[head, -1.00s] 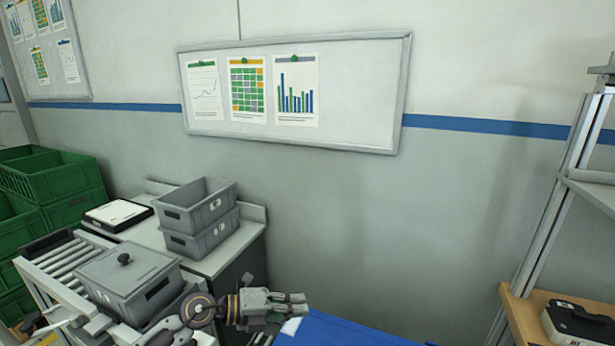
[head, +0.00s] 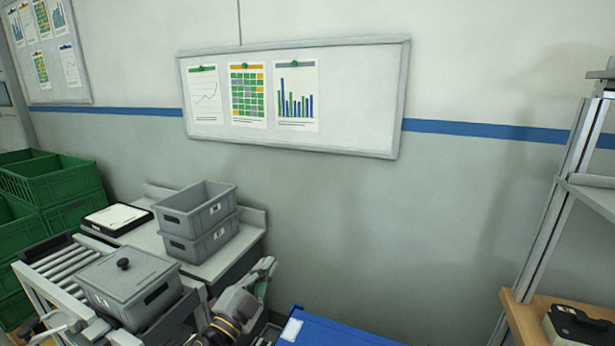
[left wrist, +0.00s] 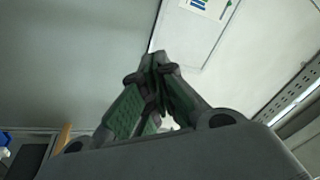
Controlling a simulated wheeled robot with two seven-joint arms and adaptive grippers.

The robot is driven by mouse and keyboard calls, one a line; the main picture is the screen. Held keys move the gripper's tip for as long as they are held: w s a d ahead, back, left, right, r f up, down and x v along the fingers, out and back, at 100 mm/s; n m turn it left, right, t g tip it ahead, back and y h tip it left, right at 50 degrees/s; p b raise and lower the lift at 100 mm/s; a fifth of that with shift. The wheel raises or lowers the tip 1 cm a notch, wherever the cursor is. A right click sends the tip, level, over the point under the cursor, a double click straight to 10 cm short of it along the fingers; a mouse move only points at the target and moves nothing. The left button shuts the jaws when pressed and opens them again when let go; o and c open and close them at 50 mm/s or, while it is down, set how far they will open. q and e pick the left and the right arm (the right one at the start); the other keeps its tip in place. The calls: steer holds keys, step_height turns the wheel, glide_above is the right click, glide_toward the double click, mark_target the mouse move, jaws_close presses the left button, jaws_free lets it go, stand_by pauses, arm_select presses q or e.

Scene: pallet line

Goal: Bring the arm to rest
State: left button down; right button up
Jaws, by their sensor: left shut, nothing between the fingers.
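My left gripper (head: 262,270) shows at the bottom middle of the head view, pointing up and to the right. In the left wrist view my left gripper (left wrist: 158,62) has its fingertips together with nothing between them. Part of my left arm shows below it in the head view. My right gripper is in neither view.
A lidded grey bin (head: 128,287) sits on the roller conveyor (head: 65,262) at the lower left. Two stacked grey bins (head: 198,222) stand on a bench behind. A blue container (head: 335,330) is right of my gripper. Green crates (head: 50,180) stand far left; a shelf rack (head: 545,240) stands right.

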arm_select(q)
steer(key=s+a+f+n+g+y, duration=0.3)
steer(key=a+f+n+y, duration=0.25)
steer(key=f, duration=0.25)
steer(key=s+a+f+n+g+y, duration=0.3)
steer(key=s+a+f+n+y, duration=0.15)
steer(key=a+f+n, duration=0.25)
steer(key=s+f+n+g+h, duration=0.1)
steer(key=s+f+g, duration=0.45)
steer(key=s, duration=0.35)
steer(key=s+f+n+g, duration=0.1)
steer(key=s+f+g, duration=0.4)
steer(key=s, duration=0.4)
step_height(320, 180, down, 34)
steer(key=s, duration=0.2)
steer(key=s+a+f, duration=0.2)
steer(key=s+f, duration=0.8)
steer(key=s, duration=0.1)
steer(key=s+a+f+m+g, duration=0.1)
steer(key=s+a+f, duration=0.2)
steer(key=s+f, duration=0.6)
steer(key=shift+s+a+f, duration=0.35)
steer(key=shift+s, duration=0.65)
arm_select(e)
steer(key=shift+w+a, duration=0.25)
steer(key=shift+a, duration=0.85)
